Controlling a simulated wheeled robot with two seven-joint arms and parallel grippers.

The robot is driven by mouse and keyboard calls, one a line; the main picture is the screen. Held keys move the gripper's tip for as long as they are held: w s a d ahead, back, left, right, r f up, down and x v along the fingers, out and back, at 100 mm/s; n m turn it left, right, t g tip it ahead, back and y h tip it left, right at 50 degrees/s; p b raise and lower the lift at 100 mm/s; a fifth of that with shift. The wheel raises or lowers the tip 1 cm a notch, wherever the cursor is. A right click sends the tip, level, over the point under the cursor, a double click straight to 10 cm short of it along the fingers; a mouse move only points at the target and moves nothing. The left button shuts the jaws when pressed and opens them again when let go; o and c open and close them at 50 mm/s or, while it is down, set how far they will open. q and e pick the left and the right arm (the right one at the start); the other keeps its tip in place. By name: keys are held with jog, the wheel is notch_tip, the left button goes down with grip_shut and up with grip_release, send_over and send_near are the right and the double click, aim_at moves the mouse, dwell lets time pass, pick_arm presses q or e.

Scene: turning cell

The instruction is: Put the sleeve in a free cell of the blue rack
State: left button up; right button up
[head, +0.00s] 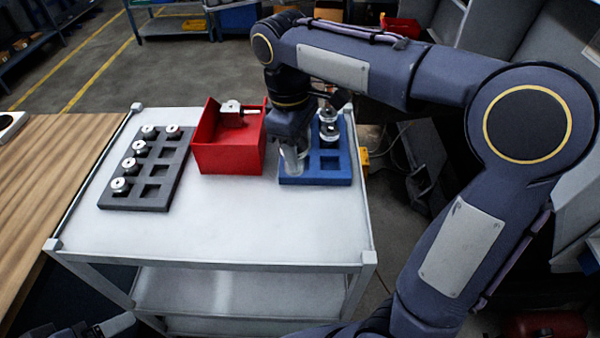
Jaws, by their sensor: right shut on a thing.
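The blue rack (316,181) lies on the right side of the white cart top. My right gripper (292,152) points down over the rack's left side and is shut on the sleeve (291,163), a silvery upright cylinder. Its lower end is at the rack's front-left area; I cannot tell whether it is inside a cell or just above. A front-right cell (330,163) looks empty. A silvery part (328,127) stands in the rack farther back. My arm hides the rack's back-left. A piece of my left gripper (112,326) shows at the bottom left edge; its jaws are unclear.
A red open bin (228,160) with metal parts stands left of the blue rack. A dark grey rack (136,198) with several silvery parts lies farther left. The cart's front top (230,230) is clear. A wooden table (50,180) adjoins at the left.

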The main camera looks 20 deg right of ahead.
jog(key=shift+s+f, duration=0.25)
jog(key=shift+s, duration=0.2)
jog(key=shift+w+d+f, duration=0.15)
jog(key=w+d+f+p, duration=0.1)
jog(key=w+d+f, duration=0.1)
jog(key=w+f, duration=0.1)
jog(key=w+d+f+p, duration=0.1)
jog(key=w+d+f, duration=0.1)
jog(key=w+f, duration=0.1)
jog(key=w+d+f+p, duration=0.1)
jog(key=w+f, duration=0.2)
jog(key=w, duration=0.2)
jog(key=shift+w+d+f, duration=0.15)
jog(key=shift+w+d, duration=0.1)
jog(key=shift+d, duration=0.15)
jog(key=f, duration=0.3)
jog(key=shift+w+d+f, duration=0.1)
jog(key=shift+w, duration=0.1)
jog(key=shift+f, duration=0.1)
